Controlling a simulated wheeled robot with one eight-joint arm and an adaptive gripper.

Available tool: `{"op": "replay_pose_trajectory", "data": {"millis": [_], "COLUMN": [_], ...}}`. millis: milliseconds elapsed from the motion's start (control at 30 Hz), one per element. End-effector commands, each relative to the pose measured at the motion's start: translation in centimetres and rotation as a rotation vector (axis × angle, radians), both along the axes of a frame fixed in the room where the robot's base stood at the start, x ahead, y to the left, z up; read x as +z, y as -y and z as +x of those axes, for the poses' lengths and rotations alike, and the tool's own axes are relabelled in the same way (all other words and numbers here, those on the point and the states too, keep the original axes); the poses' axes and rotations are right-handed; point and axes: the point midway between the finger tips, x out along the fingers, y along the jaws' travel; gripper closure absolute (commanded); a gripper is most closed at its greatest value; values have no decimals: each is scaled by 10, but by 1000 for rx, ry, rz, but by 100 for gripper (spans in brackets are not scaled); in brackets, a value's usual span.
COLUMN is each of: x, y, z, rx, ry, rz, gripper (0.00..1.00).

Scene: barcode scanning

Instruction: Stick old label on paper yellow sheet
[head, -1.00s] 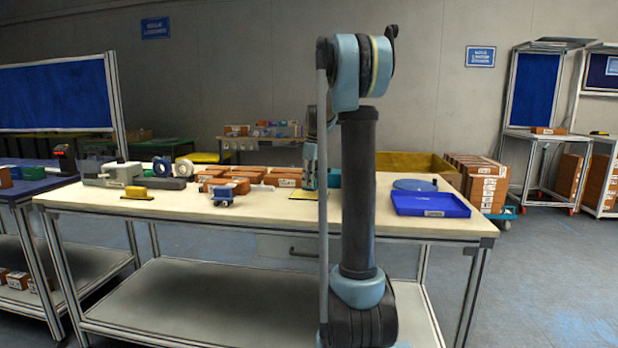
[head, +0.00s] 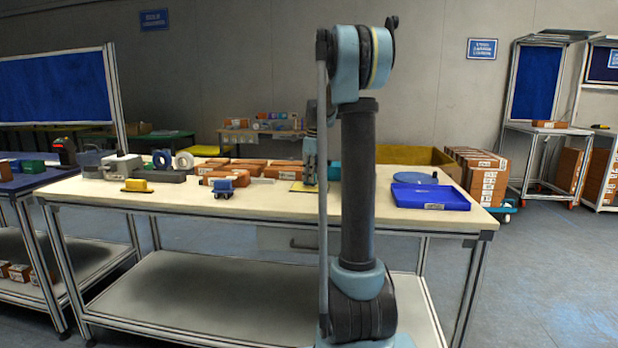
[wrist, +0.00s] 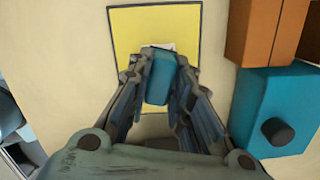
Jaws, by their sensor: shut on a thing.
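The yellow sheet (wrist: 125,35) lies flat on the pale table in the wrist view. It also shows in the head view (head: 299,187), partly behind my arm. My gripper (wrist: 160,60) is shut on a teal-blue piece (wrist: 160,82) between its fingers. Whether the label touches the sheet is not clear. In the head view my gripper (head: 309,178) is low over the table by the sheet.
A teal box with a dark knob (wrist: 252,108) and brown boxes (wrist: 254,30) stand close right of my gripper. A blue tray (head: 430,197) lies on the right of the table. A blue holder (head: 223,188) and tape rolls (head: 162,160) stand left.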

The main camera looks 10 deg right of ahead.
Motion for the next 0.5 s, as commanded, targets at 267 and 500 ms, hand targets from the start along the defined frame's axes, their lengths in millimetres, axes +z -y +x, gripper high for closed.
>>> {"op": "replay_pose_trajectory", "data": {"millis": [267,500], "x": [-2,-4], "y": [0,0], "z": [0,0], "rx": [0,0], "ry": [0,0], "rz": [0,0], "gripper": [100,100]}}
